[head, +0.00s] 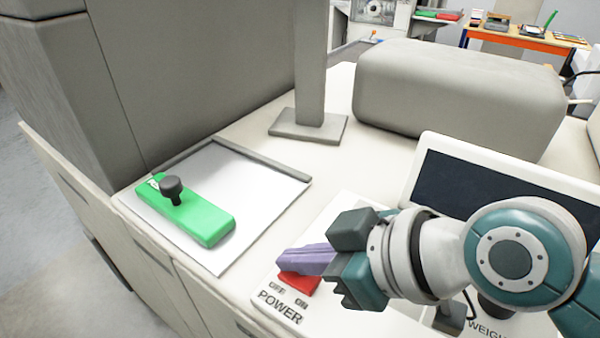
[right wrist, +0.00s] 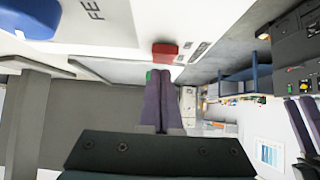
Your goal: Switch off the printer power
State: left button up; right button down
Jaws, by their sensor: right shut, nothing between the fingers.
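The red power switch (head: 299,284) sits on a white panel (head: 262,276) marked POWER, with OFF at its left end and ON at its right. My right gripper (head: 282,263) comes in from the right, its purple fingers together and empty. The fingers cover the back part of the switch in the head view. Which way the switch is tilted is unclear. My left gripper is not in view.
A green bar with a black knob (head: 200,215) lies on a white plate (head: 255,190) to the left. A dark screen (head: 470,180) stands behind my right arm. A grey post (head: 309,70) and a rounded grey housing (head: 455,95) stand farther back. A blue button (right wrist: 30,17) shows in the wrist view.

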jog(key=shift+w+a, duration=0.1)
jog(key=shift+a, duration=0.1)
jog(key=shift+r, duration=0.1)
jog(key=shift+r+p, duration=0.35)
jog(key=shift+p, duration=0.05)
jog(key=r+p, duration=0.4)
jog(key=shift+w+a+r, duration=0.15)
jog(key=shift+a+r, duration=0.05)
jog(key=shift+r, duration=0.15)
jog(key=shift+s+d+r+b, duration=0.1)
jog(key=shift+s+d+b, duration=0.25)
jog(key=shift+d, duration=0.2)
jog(key=a+r+v, duration=0.1)
jog(key=v, duration=0.6)
jog(key=shift+d+r, duration=0.3)
